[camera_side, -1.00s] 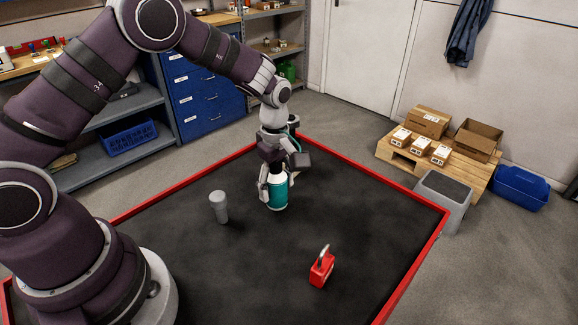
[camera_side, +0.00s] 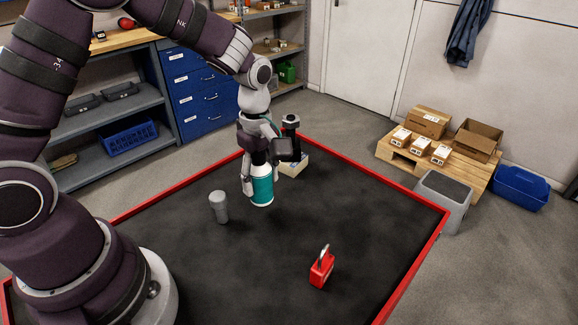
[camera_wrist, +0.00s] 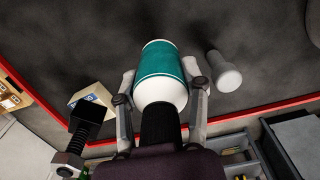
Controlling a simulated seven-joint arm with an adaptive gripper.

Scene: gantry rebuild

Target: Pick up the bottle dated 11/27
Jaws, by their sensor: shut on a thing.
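A white bottle with a teal band and a black neck (camera_side: 262,187) is held by my gripper (camera_side: 256,182) above the dark mat. In the wrist view the bottle (camera_wrist: 162,72) sits between the two fingers of my gripper (camera_wrist: 161,92), which press on its sides. No date can be read on the bottle in either view. Its underside appears clear of the mat.
A pale box (camera_side: 294,164) lies behind. A red border (camera_side: 411,262) edges the mat.

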